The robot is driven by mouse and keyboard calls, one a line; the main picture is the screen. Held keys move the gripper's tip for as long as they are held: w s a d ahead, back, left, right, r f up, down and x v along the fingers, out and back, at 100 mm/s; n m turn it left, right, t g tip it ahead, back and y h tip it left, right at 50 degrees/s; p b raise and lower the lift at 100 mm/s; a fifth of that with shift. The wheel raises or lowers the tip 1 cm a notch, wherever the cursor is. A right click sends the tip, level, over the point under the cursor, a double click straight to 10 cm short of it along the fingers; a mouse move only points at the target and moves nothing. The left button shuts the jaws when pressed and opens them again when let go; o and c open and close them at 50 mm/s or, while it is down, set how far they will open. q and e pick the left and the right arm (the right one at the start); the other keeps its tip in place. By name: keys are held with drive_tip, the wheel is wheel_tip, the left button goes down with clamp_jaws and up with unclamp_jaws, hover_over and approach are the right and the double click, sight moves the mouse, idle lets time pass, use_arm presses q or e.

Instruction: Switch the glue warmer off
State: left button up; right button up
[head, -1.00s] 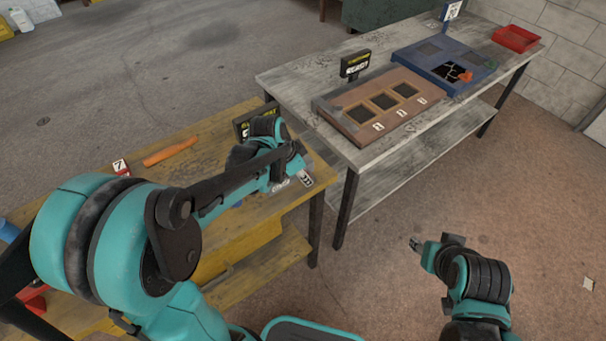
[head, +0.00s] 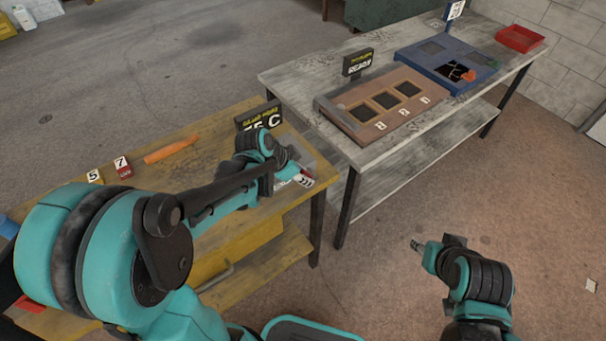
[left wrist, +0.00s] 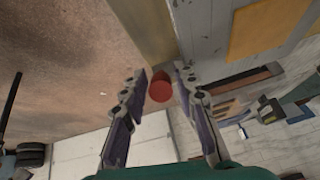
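The glue warmer appears to be the grey unit (head: 300,165) at the right end of the yellow wooden bench, partly hidden by my left arm. A dark sign (head: 258,118) behind it shows yellow lettering and a partly hidden reading ending in C. My left gripper (head: 284,160) is over this unit. In the left wrist view, my left fingers (left wrist: 160,75) are spread, with a red round part (left wrist: 160,88) between them; I cannot tell whether they touch it. The switch's state is not readable. My right gripper (head: 416,244) hangs over the floor, too small to read.
An orange tool (head: 171,151) and number tags 5 (head: 95,176) and 7 (head: 122,167) are on the yellow bench (head: 205,140). The grey bench behind bears a brown frame (head: 350,122), a blue panel (head: 415,58) and a red tray (head: 519,38).

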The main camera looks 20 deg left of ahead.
use_arm(q)
drive_tip(key=v, duration=1.2)
drive_tip(key=shift+s, duration=0.1)
drive_tip(key=s+d+f+n+t+y, duration=0.1)
drive_tip(key=s+f+n+y, duration=0.2)
drive_tip(key=s+n, duration=0.6)
drive_tip(key=shift+s+d+f+t+y, duration=0.2)
drive_tip(key=shift+s+f+t+y, duration=0.15)
drive_tip(key=shift+s, duration=0.55)
